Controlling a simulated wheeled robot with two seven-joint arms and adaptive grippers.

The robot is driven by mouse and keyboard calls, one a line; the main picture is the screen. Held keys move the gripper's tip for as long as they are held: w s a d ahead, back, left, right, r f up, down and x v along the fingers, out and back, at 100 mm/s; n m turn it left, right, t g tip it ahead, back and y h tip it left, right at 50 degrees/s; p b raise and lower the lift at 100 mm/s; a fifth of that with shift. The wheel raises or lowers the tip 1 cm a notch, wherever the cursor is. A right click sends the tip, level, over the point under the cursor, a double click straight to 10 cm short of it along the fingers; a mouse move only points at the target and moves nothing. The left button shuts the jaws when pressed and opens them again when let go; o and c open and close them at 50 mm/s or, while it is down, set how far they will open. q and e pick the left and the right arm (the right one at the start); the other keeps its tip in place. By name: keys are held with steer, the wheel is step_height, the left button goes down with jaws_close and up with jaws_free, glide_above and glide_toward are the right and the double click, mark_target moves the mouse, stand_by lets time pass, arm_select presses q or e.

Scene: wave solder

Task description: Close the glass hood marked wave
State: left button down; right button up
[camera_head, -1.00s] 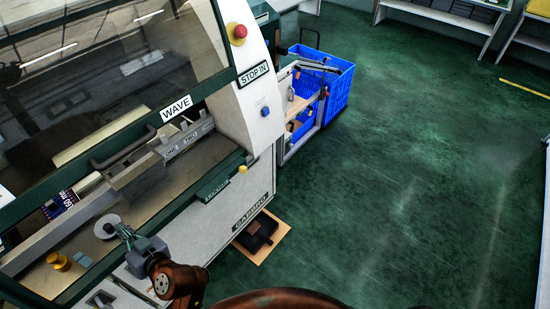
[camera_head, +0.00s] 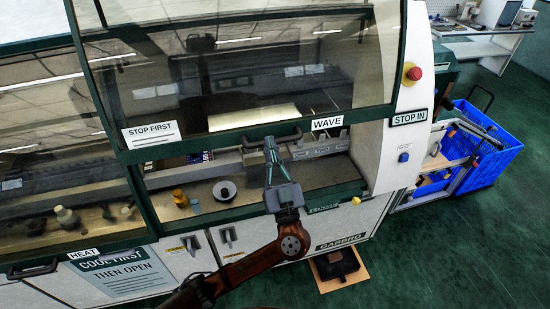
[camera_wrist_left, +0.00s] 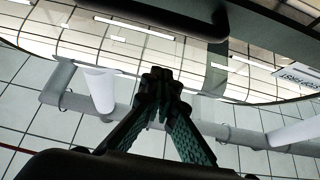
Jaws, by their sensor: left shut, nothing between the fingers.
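The glass hood marked WAVE (camera_head: 250,75) stands raised, with a gap between its lower frame and the machine's deck. Its dark bar handle (camera_head: 289,137) is on the lower frame, left of the WAVE label (camera_head: 326,123). My left gripper (camera_head: 269,143) is shut and empty, pointing up at the handle from the front. In the left wrist view my shut fingers (camera_wrist_left: 160,76) sit in the middle, just below a dark bar (camera_wrist_left: 160,12) that looks like the handle. I cannot tell whether they touch. My right gripper is out of view.
Left of it is another glass hood marked HEAT (camera_head: 50,130). The deck under the gap holds a yellow knob (camera_head: 180,198) and a round grey spool (camera_head: 224,190). A red stop button (camera_head: 414,73) is on the right side panel.

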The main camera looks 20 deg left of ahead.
arm_select(q)
steer(key=shift+w+a+f+p, duration=0.4)
steer(key=shift+w+a+f, duration=0.05)
steer(key=shift+w+f, duration=0.25)
steer(key=shift+w+a+f+p, duration=0.45)
steer(key=shift+w+f, duration=0.15)
steer(key=shift+w, duration=0.1)
